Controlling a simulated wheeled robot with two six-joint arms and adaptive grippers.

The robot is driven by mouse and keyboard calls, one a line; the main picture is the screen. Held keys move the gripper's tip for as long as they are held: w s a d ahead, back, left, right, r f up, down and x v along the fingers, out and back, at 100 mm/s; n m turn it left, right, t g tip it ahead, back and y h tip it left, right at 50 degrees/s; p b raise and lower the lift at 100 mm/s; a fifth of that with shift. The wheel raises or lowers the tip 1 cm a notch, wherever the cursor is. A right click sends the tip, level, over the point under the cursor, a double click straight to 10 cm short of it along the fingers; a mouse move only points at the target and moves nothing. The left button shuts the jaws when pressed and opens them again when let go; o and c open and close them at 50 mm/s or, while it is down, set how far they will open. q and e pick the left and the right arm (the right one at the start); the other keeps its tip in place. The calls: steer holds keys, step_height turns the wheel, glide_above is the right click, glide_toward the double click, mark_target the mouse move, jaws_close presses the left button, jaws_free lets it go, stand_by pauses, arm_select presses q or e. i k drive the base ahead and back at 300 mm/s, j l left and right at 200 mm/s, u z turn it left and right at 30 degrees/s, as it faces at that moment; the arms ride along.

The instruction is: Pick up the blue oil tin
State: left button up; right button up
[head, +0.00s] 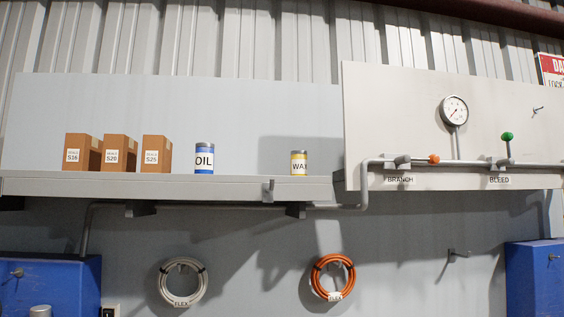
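The blue oil tin (204,158) stands upright on the wall shelf (170,187). It has a grey lid and a white label reading OIL. The third cardboard box is to its left and a yellow tin is to its right, both apart from it. Neither of my grippers shows in the head view.
Several brown boxes (122,152) stand left on the shelf, and the yellow wax tin (299,162) stands right. A panel with a gauge (454,110), pipe and valves is further right. Coiled grey (163,282) and orange (316,276) hoses hang below. Space around the oil tin is free.

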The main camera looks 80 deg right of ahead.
mark_target(204, 152)
steer(key=z, duration=2.05)
